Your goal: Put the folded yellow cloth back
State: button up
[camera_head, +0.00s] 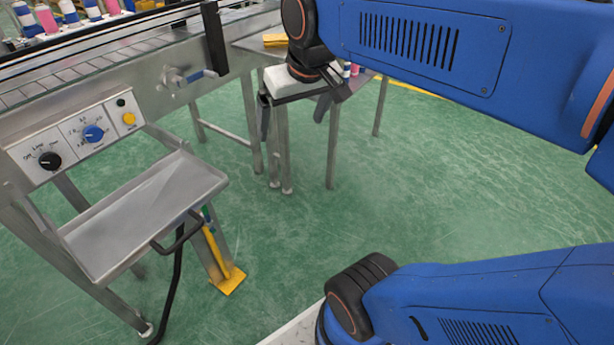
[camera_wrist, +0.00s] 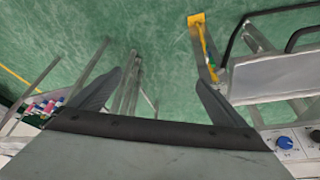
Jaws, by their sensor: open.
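A flat yellow thing (camera_head: 275,39), which looks like the folded cloth, lies on the small steel side table (camera_head: 250,44) at the top of the head view. It is partly hidden behind my arm. My gripper (camera_head: 293,112) hangs in front of that table, below and slightly right of the yellow thing and apart from it. In the wrist view my gripper (camera_wrist: 159,78) has its two dark fingers spread wide with nothing between them. The yellow thing cannot be made out in the wrist view.
A steel conveyor (camera_head: 75,70) with several bottles runs along the upper left. A control box (camera_head: 75,135) and an empty steel tray (camera_head: 150,205) stand at the left. A yellow foot piece (camera_head: 229,281) is on the floor. Green floor (camera_head: 450,180) is clear at the right.

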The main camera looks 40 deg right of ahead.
jog(key=s+a+f+n, duration=0.1)
jog(key=s+a+f, duration=0.1)
jog(key=s+f, duration=0.6)
jog(key=shift+s+f, duration=0.25)
jog(key=shift+f, duration=0.7)
jog(key=shift+a, duration=0.1)
